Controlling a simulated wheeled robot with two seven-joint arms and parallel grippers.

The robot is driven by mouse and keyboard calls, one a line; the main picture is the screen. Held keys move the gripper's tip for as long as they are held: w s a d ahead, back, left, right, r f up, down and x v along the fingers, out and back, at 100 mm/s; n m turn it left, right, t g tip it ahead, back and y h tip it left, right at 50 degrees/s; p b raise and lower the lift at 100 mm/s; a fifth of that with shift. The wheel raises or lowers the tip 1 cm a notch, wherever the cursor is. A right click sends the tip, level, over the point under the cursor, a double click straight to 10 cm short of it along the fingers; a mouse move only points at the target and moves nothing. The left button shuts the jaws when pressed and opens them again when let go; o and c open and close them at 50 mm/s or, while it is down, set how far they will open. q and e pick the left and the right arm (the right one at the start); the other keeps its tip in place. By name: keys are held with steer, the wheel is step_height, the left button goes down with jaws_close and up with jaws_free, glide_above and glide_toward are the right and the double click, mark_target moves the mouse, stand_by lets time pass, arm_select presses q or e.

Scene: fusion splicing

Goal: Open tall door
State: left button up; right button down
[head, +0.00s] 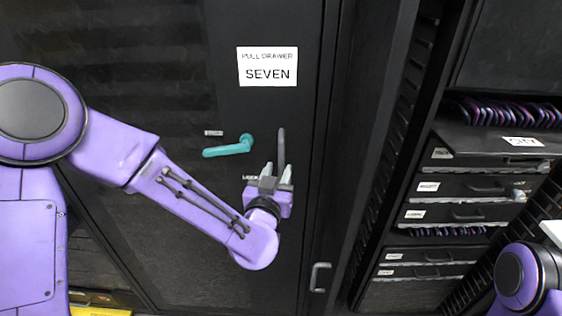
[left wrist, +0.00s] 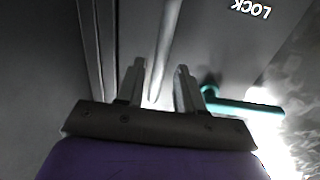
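The tall door (head: 140,110) is black and looks closed. A grey upright bar handle (head: 281,146) stands near its right edge. A teal lever (head: 228,147) is left of the bar, lying nearly level. My left gripper (head: 277,174) is at the lower end of the bar, fingers pointing toward the door. In the left wrist view my left gripper (left wrist: 161,85) is open, and the bar (left wrist: 166,50) shows between and beyond its fingertips. I cannot tell whether the fingers touch it. The teal lever (left wrist: 240,105) is just right of the fingers there. My right gripper is out of view.
A white sign (head: 267,66) reading "PULL DRAWER SEVEN" is on the door. A rack with several labelled drawers (head: 465,188) stands at the right. A small grey handle (head: 319,277) is low, right of the door. Part of my right arm shows bottom right.

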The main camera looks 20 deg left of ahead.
mark_target(281, 166)
arm_select(q)
steer(key=w+p, duration=0.1)
steer(key=w, duration=0.3)
steer(key=shift+a, duration=0.15)
jaws_close()
